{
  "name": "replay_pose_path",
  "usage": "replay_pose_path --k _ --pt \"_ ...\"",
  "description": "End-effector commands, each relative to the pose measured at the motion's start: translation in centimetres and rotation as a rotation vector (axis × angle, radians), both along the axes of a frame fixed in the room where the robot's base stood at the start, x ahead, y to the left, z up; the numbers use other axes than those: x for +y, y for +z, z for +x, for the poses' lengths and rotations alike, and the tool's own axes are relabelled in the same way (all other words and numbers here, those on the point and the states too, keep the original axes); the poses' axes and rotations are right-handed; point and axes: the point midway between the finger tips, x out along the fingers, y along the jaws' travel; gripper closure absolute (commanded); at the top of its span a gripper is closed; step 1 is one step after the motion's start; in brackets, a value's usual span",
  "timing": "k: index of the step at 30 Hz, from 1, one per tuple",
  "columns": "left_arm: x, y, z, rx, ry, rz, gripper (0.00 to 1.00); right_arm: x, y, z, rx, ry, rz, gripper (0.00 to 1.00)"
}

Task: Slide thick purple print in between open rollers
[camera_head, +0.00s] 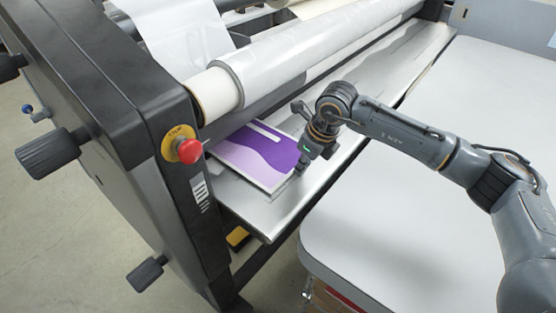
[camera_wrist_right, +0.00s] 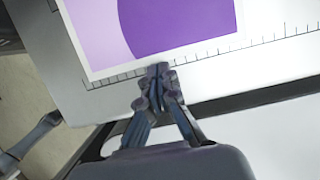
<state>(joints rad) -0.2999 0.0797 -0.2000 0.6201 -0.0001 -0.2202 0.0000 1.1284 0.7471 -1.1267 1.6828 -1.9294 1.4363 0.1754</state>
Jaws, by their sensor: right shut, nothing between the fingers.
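The purple print (camera_head: 258,152) lies flat on the metal feed table (camera_head: 262,218) of the laminator, below the rollers. Its far edge lies in the shadow under the roller, so I cannot tell how far in it reaches. In the right wrist view the print (camera_wrist_right: 175,22) shows its white near edge along a printed ruler scale. My right gripper (camera_head: 302,166) is at the print's near right edge; in the wrist view its closed fingertips (camera_wrist_right: 158,70) touch or hover just at that edge, with nothing between them. My left gripper is not in view. The wrapped upper roller (camera_head: 310,50) runs above the table.
The laminator's dark side housing (camera_head: 95,75) stands at the left, with a red emergency stop button (camera_head: 189,151) and black knobs (camera_head: 48,155). A pale work table (camera_head: 440,190) with a rounded corner lies to the right, across a narrow gap. The feed table is bare right of my gripper.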

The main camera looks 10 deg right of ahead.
Motion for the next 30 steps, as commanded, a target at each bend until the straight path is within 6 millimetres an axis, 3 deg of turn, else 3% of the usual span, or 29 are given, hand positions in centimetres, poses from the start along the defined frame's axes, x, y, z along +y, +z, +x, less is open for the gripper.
replay_pose_path --k 21,30 --pt "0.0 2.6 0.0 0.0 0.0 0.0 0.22 -1.1 5.5 -1.4 -0.001 0.0 0.0 1.0" --pt "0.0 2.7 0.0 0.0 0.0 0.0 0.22 -1.2 5.9 -1.5 -0.001 -0.001 0.0 1.0"
